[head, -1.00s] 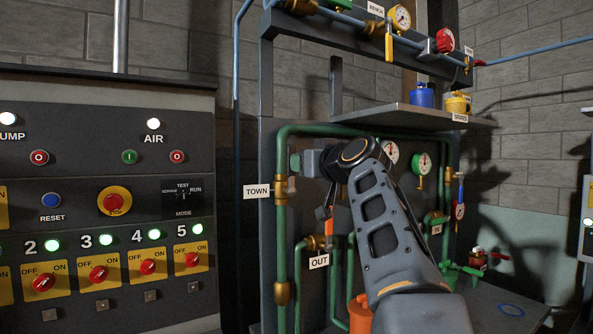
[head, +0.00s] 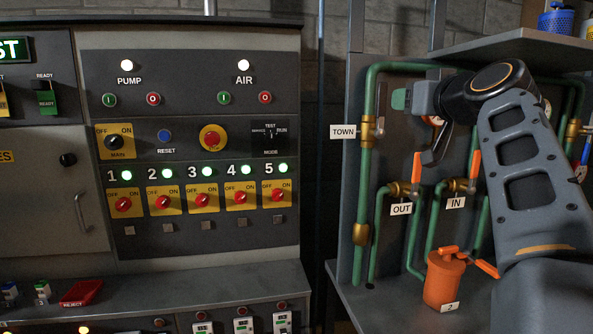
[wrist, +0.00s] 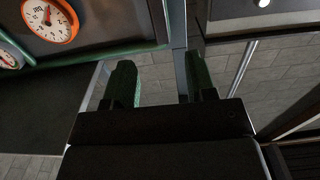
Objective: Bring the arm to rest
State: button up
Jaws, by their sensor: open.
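My arm (head: 528,165) stands raised at the right of the head view, bent at a dark joint near the top. My gripper (head: 399,99) shows there as a small green tip pointing left, in front of the green pipe rig. In the wrist view the gripper's two green fingers (wrist: 160,82) stand apart with nothing between them. I cannot tell from the head view how far the tip is from the pipes.
A control panel (head: 190,135) with lit lamps and red switches fills the left. The pipe rig (head: 366,150) has TOWN, OUT and IN labels. An orange canister (head: 443,280) stands on the bench below my arm. A shelf (head: 520,48) is above. An orange-rimmed gauge (wrist: 50,18) is near the fingers' view.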

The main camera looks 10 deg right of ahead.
notch_tip(320, 180, down, 13)
jog(key=w+d+m+g+h, duration=0.1)
jog(key=w+d+m+g, duration=0.1)
jog(key=d+m+g, duration=0.15)
jog(key=s+a+f+m+g+p, duration=0.1)
jog(key=a+f+g+p, duration=0.15)
jog(key=f, duration=0.35)
jog(key=s+a+f+g+p, duration=0.2)
jog(key=a+f+g, duration=0.1)
jog(key=f, duration=0.3)
jog(key=s+a+f+n+g+p, duration=0.4)
jog(key=s+a+f+p, duration=0.6)
jog(key=s+a, duration=0.3)
jog(key=shift+s+f+g, duration=0.15)
jog(key=shift+s+g, duration=0.55)
jog(key=shift+s, duration=0.15)
jog(key=shift+c, duration=0.8)
jog(key=shift+s+y, duration=0.1)
jog(key=shift+y, duration=0.2)
